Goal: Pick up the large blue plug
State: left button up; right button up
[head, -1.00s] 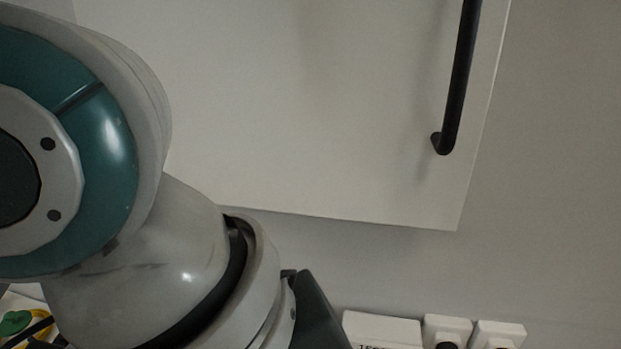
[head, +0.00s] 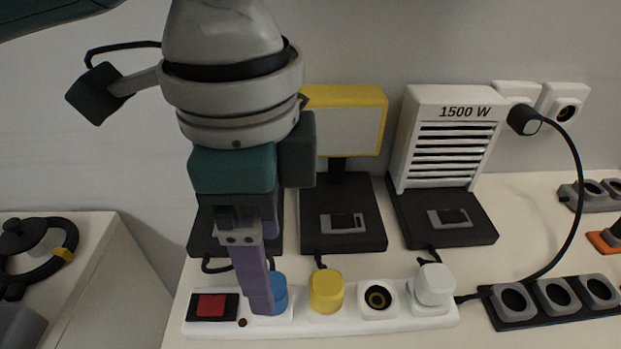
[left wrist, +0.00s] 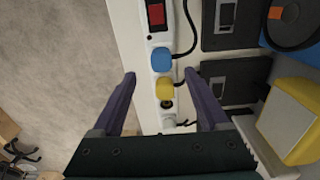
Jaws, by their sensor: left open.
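The large blue plug (head: 280,293) sits in the leftmost socket of the white power strip (head: 405,317). It is partly hidden behind my left gripper's purple finger in the head view. In the left wrist view the blue plug (left wrist: 162,58) shows whole, beyond the fingertips and roughly between their lines. My left gripper (head: 261,298) points down above the strip, and its open fingers also show in the left wrist view (left wrist: 161,82) with nothing between them. The yellow plug (head: 326,291) sits in the neighbouring socket. My right gripper is in neither view.
A red switch (head: 211,305) is at the strip's left end. A white plug (head: 435,286) is at its right. Behind stand a yellow-framed lamp (head: 345,95) and a white 1500 W heater (head: 452,96) on dark bases. A dark socket strip (head: 535,318) lies to the right.

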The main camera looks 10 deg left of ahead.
aim_at(273, 285)
pick_arm(q)
notch_tip(273, 285, down, 6)
jog(key=shift+w+r+b, duration=0.15)
jog(key=shift+b, duration=0.5)
grip_shut()
dwell(0.4)
